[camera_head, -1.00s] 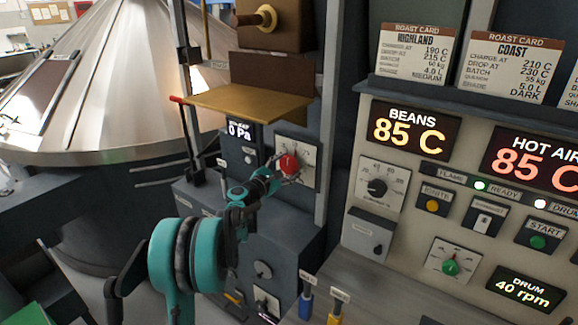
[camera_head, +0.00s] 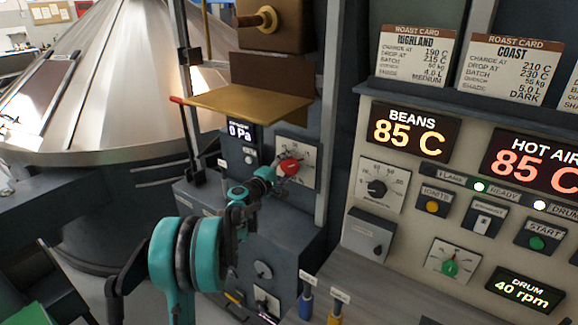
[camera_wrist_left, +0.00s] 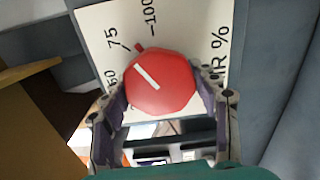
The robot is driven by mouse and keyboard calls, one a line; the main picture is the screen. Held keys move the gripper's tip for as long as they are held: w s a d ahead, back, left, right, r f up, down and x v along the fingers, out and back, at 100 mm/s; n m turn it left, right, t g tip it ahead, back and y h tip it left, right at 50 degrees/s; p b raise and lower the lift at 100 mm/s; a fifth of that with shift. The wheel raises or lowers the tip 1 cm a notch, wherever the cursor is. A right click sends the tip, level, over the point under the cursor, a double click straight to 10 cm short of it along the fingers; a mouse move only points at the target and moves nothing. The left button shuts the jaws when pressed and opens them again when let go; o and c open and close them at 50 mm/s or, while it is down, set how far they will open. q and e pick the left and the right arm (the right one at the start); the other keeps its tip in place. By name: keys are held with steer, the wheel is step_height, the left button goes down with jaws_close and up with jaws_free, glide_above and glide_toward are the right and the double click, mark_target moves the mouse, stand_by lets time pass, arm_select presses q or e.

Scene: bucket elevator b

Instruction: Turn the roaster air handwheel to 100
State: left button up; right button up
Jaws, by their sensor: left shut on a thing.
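The roaster air handwheel is a red round knob (camera_head: 289,167) on a white dial plate (camera_head: 305,150), below the brass tray in the head view. In the left wrist view the red knob (camera_wrist_left: 160,84) carries a white line, and a small red tab on its rim sits just past the 75 tick on the 100 side. The dial plate (camera_wrist_left: 190,32) shows 75, 100 and "R %"; other marks are partly hidden. My left gripper (camera_wrist_left: 162,100) is shut on the knob, one finger on each side. My right gripper is not in view.
A brass tray (camera_head: 250,103) juts out just above the handwheel. A 0 Pa display (camera_head: 240,131) is left of it. A grey post (camera_head: 329,120) separates it from the control panel (camera_head: 410,190) on the right.

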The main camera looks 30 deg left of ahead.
arm_select(q)
steer(key=m, duration=0.5)
steer(key=shift+m, duration=0.4)
stand_by(0.4)
steer(key=o, duration=1.2)
steer(key=s, duration=0.8)
steer(key=s+a, duration=0.1)
steer(key=s, duration=0.3)
steer(key=shift+r, duration=0.1)
